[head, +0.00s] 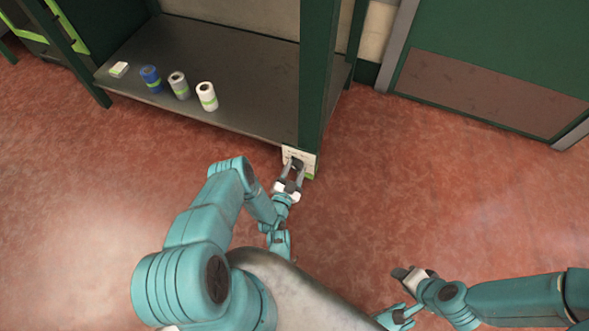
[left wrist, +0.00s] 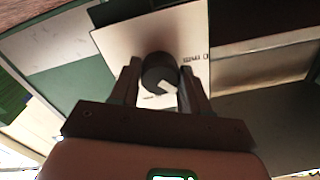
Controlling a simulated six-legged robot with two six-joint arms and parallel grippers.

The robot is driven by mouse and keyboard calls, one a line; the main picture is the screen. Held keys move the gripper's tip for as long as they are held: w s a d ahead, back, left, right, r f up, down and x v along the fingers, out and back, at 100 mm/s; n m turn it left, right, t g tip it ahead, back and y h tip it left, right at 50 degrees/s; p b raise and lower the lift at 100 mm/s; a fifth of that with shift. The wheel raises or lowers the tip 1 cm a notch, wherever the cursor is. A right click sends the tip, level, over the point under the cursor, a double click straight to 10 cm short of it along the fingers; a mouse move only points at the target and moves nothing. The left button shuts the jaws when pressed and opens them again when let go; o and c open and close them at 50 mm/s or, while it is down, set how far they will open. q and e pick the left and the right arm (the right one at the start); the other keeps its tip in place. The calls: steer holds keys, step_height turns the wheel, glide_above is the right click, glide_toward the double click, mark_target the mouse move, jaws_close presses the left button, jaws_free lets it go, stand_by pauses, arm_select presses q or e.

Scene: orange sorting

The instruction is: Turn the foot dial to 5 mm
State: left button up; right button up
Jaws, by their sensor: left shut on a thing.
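The foot dial (left wrist: 158,70) is a dark round knob with a pale pointer mark, set on a cream plate (left wrist: 118,48) with small dark print. In the head view the plate (head: 308,158) is at the foot of the green shelf post, near the floor. My left gripper (head: 293,168) reaches the plate there. In the left wrist view its two fingers (left wrist: 158,88) are on either side of the dial and shut on it. The print is too small to read, so the setting cannot be told. My right gripper (head: 402,275) is away over the floor, its jaw gap unclear.
A dark low shelf (head: 240,55) holds a blue roll (head: 150,78), a grey roll (head: 179,86), a white roll (head: 207,96) and a small white-green box (head: 118,69). A green door (head: 490,50) is at the back right. The red floor (head: 420,180) is clear.

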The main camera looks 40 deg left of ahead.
arm_select(q)
steer(key=shift+w+r+m, duration=0.1)
steer(key=shift+m, duration=0.6)
steer(key=o, duration=1.1)
steer(key=shift+c, duration=0.2)
